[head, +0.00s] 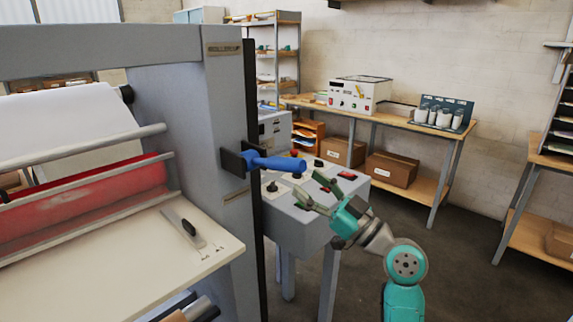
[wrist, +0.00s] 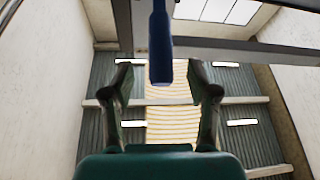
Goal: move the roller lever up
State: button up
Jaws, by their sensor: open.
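The roller lever (head: 275,162) is a blue handle on a dark mount on the side of the grey laminator post. It points out to the right, roughly level. In the wrist view the blue lever (wrist: 160,50) hangs down from the top, and its end lies in line with the space between the two fingertips. My gripper (head: 315,190) is open, to the right of and below the lever in the head view. Its open fingers (wrist: 160,85) also show in the wrist view. I cannot tell the exact gap, but no grasp shows.
The laminator (head: 180,110) with its red roller and cream feed table fills the left. A grey control console (head: 300,222) with knobs stands just behind my gripper. A workbench (head: 400,117) with a white device (head: 360,95) stands farther back. The dark floor at right is clear.

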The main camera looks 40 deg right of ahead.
aim_at(283, 164)
jog(key=x, duration=0.8)
jog(key=shift+w, duration=0.1)
grip_shut()
